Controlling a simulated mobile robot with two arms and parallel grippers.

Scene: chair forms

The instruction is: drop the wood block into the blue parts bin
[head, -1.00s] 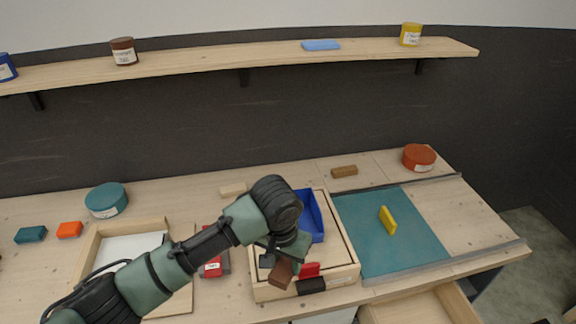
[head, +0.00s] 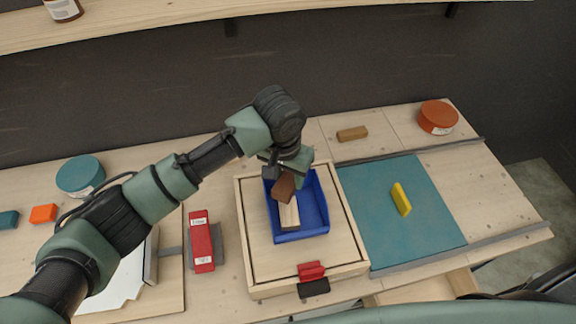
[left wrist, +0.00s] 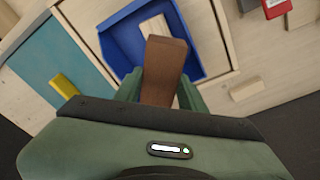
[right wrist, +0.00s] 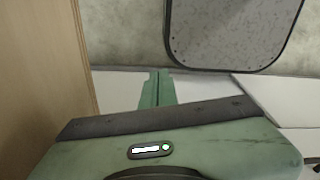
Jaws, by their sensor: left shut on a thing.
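My left gripper (head: 287,171) is shut on a dark brown wood block (head: 283,188), seen large in the left wrist view (left wrist: 163,70). It holds the block tilted over the blue parts bin (head: 318,204). The bin also shows in the left wrist view (left wrist: 120,45), with the block's end over its opening. A pale wood piece (head: 290,217) lies inside the bin, partly hidden by the held block. Whether the two touch is unclear. My right gripper (right wrist: 157,88) has its fingers together, empty, away from the bench.
The bin sits in a shallow wooden tray (head: 257,270) with red and black blocks at its front. A teal mat (head: 420,225) with a yellow block (head: 401,199) is right. A tan block (head: 352,134) and orange tin (head: 438,117) are behind.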

